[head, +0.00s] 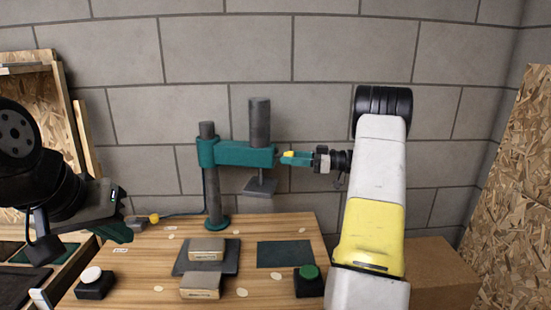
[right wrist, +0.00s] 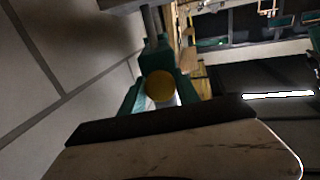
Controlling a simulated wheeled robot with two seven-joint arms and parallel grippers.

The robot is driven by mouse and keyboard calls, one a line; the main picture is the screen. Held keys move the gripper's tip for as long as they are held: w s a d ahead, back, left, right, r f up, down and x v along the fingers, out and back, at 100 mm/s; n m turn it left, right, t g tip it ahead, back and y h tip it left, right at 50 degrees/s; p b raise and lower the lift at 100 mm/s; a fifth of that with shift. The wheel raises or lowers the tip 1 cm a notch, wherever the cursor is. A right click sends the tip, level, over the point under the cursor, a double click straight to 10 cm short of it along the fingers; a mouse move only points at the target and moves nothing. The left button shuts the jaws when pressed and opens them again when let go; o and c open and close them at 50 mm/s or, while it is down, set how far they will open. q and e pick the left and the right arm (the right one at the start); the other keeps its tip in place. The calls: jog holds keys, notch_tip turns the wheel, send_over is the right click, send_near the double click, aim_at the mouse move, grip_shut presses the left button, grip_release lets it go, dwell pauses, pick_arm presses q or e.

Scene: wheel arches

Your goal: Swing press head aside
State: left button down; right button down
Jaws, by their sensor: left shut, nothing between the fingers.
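The press stands on a wooden bench against the block wall. Its green head arm (head: 236,153) reaches right from the dark column (head: 208,185). A grey ram (head: 260,122) passes through the arm, with a flat plate (head: 260,187) below it. My right gripper (head: 293,160) is at the arm's right end, beside a yellow knob (head: 288,154). In the right wrist view the round yellow knob (right wrist: 160,86) appears between the green fingers; whether they grip it is unclear. My left gripper (head: 122,231) is shut and empty, left of the press.
Two tan blocks (head: 206,249) sit below the press, one on a dark plate. A green mat (head: 285,254), a green button box (head: 308,281) and a white button box (head: 94,283) are on the bench. A cardboard box (head: 440,270) stands right, near the chipboard wall.

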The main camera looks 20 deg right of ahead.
jog(key=c, duration=0.9)
grip_release()
jog(key=shift+w+r, duration=0.1)
jog(key=shift+w, duration=0.25)
jog(key=shift+s, duration=0.1)
jog(key=v, duration=0.7)
jog(key=shift+s+d, duration=0.2)
jog(key=shift+d, duration=0.15)
